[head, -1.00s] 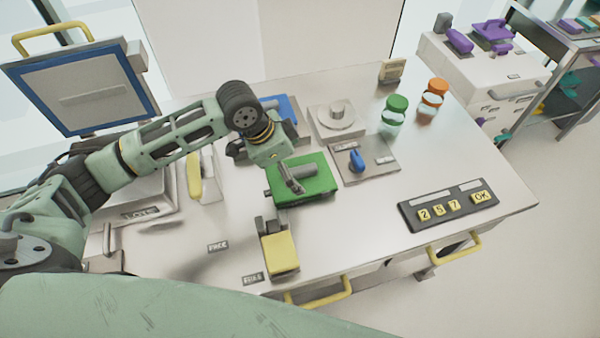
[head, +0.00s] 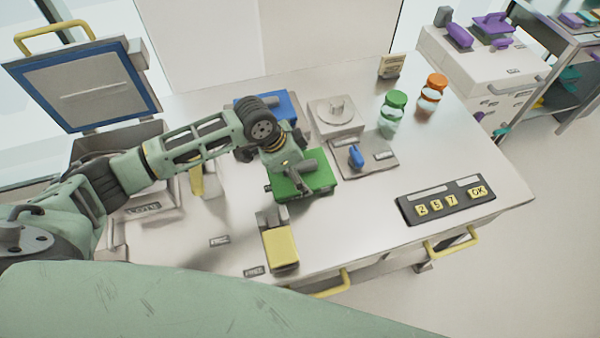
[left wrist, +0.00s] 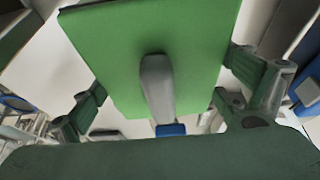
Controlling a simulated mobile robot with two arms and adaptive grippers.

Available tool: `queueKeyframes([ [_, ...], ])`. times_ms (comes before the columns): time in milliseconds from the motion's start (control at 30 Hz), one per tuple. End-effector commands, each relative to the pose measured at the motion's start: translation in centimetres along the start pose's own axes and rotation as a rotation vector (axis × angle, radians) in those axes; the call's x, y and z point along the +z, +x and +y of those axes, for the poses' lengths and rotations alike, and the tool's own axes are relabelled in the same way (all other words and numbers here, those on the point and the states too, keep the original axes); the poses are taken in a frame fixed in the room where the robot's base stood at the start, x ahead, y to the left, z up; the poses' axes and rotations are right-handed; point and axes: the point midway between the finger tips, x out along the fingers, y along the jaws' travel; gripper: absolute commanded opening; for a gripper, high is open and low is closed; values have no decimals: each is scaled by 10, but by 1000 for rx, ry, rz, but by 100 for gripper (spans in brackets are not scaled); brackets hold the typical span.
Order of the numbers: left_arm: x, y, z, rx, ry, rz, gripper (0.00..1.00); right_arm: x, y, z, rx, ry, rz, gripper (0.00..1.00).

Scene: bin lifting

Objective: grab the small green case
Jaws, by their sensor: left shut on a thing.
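The small green case (head: 318,184) lies flat near the middle of the table, with a grey handle (head: 300,167) on top. My left gripper (head: 285,180) is right over the case and partly hides it. The left wrist view shows the green case (left wrist: 200,40) close up and its grey handle (left wrist: 157,85) between the dark fingers of the left gripper (left wrist: 160,95). The left gripper is shut on the green case; the exact contact is hard to see. My right gripper is not in view.
A yellow-topped block (head: 281,246) stands just in front of the case, and a blue case (head: 285,104) lies behind it. A panel with a blue knob (head: 356,156) is to the right. Green-lidded (head: 392,108) and orange-lidded (head: 433,92) jars stand farther back. A keypad (head: 446,200) lies at front right.

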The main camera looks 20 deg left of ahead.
Motion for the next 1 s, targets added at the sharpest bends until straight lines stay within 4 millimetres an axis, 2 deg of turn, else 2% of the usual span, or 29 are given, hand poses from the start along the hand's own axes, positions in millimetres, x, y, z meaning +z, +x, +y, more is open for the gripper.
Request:
queueKeyframes([
  [33, 0, 0, 0, 0, 0, 0, 66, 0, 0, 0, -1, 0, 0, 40],
  [167, 0, 0, 0, 1, 0, 0, 55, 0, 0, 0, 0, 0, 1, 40],
  [467, -2, -3, 0, -1, 0, 3, 55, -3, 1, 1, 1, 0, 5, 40],
  [667, -9, -18, -1, -2, 3, 6, 55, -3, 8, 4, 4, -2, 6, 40],
  [767, -17, -36, -2, -4, 3, 7, 55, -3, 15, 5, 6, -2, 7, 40],
  [1000, -66, -52, 39, 1, 7, 10, 55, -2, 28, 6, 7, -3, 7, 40],
])
